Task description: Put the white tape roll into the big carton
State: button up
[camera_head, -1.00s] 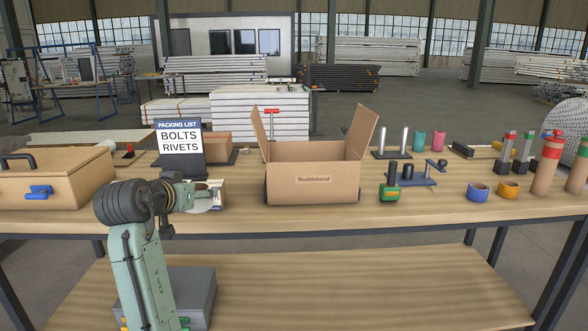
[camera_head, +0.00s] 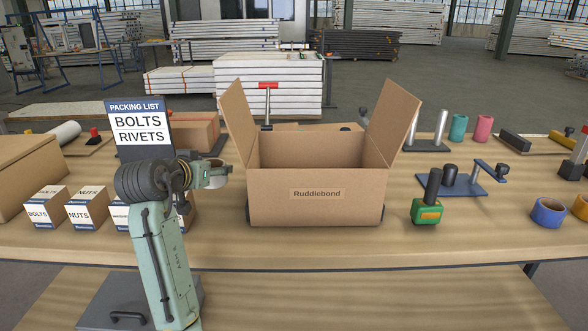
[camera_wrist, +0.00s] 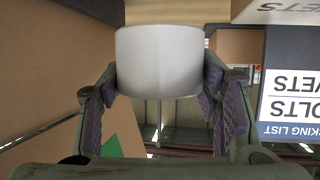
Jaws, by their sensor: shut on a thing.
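The white tape roll (camera_wrist: 160,62) is between the two fingers of my gripper (camera_wrist: 162,95) in the wrist view, with a finger pad against each side. In the head view the roll (camera_head: 218,177) shows partly at the tip of my gripper (camera_head: 222,172), raised above the table. The big carton (camera_head: 316,205), brown and marked "Ruddlebond", stands on the table just right of my gripper. Its top is open, with side flaps raised and tilted outward. My gripper is apart from the carton, to the left of its left flap. The carton's floor is hidden.
A packing list sign (camera_head: 139,128) stands behind my arm. Small boxes marked bolts (camera_head: 42,208) and nuts (camera_head: 87,210) stand at the left. The table's front strip is clear.

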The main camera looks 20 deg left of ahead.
jog(key=p, duration=0.7)
send_over(242, 173)
notch_tip(242, 173, down, 3)
jog(key=shift+s+r, duration=0.15)
jog(key=shift+r, duration=0.05)
jog(key=shift+f+p, duration=0.9)
jog(key=shift+f, duration=1.45)
jog(key=shift+f, duration=0.1)
jog(key=shift+f, duration=0.15)
jog(key=o, duration=1.2)
jog(key=shift+c, duration=0.2)
